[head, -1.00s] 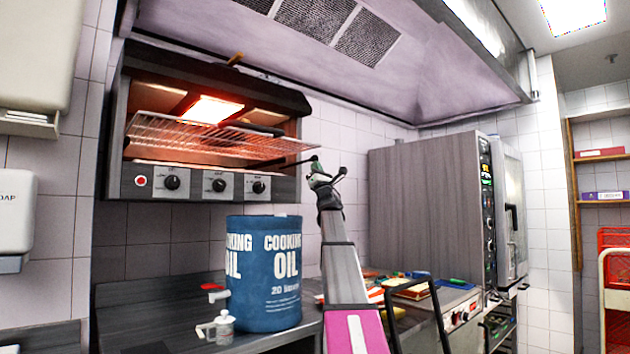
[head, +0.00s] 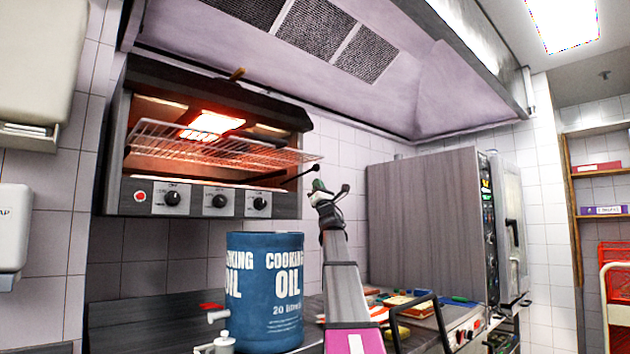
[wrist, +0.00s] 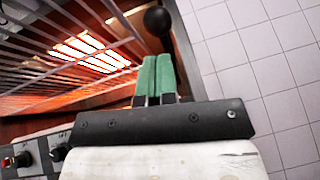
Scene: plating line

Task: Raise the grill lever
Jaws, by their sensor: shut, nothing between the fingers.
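The grill (head: 120,190) hangs on the tiled wall at upper left, its element glowing red above a wire rack (head: 235,153). The grill lever (head: 316,167) is a black rod with a ball knob, sticking out from the grill's right side and tilted up toward its knob. In the wrist view the knob (wrist: 157,20) lies just beyond the fingertips. My gripper (head: 318,185) has green fingers, which are shut and empty. It is just below the knob in the head view. The fingers (wrist: 155,62) look apart from the knob, though the depth is hard to tell.
A blue cooking oil drum (head: 265,290) stands on the counter below the grill. A tall oven (head: 425,210) is at the right. The extractor hood (head: 400,80) hangs overhead. Small items lie on the counter behind my arm.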

